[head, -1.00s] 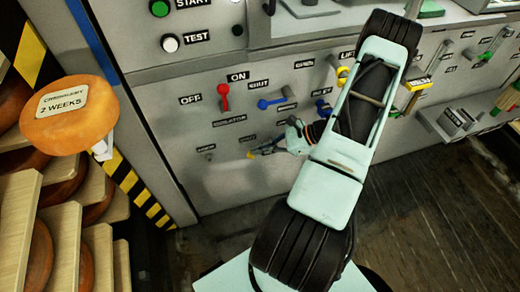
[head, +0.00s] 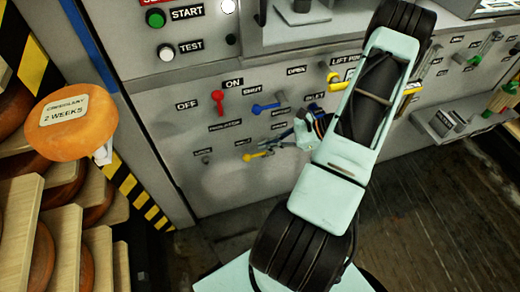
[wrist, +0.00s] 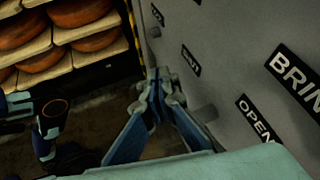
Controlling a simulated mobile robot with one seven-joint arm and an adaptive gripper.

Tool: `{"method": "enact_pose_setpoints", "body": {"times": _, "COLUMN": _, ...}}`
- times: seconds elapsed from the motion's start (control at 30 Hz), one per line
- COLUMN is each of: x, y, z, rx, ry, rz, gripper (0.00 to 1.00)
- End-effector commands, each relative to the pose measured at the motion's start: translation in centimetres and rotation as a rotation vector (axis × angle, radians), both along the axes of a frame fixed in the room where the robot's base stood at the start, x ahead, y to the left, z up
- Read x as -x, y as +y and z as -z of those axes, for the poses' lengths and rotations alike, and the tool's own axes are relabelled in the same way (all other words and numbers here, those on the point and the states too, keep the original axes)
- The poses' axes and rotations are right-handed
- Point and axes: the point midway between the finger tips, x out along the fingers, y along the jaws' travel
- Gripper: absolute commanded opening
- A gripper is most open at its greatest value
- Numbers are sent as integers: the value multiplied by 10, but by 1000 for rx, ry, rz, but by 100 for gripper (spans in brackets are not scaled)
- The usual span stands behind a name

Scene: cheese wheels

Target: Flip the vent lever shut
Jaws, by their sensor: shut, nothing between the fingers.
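I cannot read a vent label on any lever. A blue lever (head: 265,106) points left on the grey panel, with a SHUT label above it. A yellow lever (head: 258,155) sits below it, also pointing left; its labels are too small to read. My gripper (head: 280,141) is between these two levers, just above and right of the yellow one; whether it touches either is unclear. In the wrist view my gripper (wrist: 157,92) is shut and empty, its fingertips together beside the panel face. No lever is clearly visible there.
A red lever (head: 218,102) stands up at the left under ON. My arm hides part of the panel on the right, near another yellow lever (head: 333,78). An orange cheese wheel (head: 72,132) and laden shelves stand at the left. The floor (head: 450,215) at right is clear.

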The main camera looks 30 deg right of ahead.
Motion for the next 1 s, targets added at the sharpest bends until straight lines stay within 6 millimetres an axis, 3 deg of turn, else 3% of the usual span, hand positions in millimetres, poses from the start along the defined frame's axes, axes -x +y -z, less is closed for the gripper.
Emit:
{"method": "enact_pose_setpoints", "body": {"times": 0.1, "x": 11, "y": -10, "z": -24, "rx": 1, "ry": 0, "rz": 0, "gripper": 0}}
{"method": "enact_pose_setpoints", "body": {"times": 0.33, "x": 25, "y": -22, "z": -50, "rx": 0, "ry": -1, "rz": -2, "gripper": 0}}
{"method": "enact_pose_setpoints", "body": {"times": 1.0, "x": 28, "y": -24, "z": -55, "rx": -1, "ry": 1, "rz": -2, "gripper": 0}}
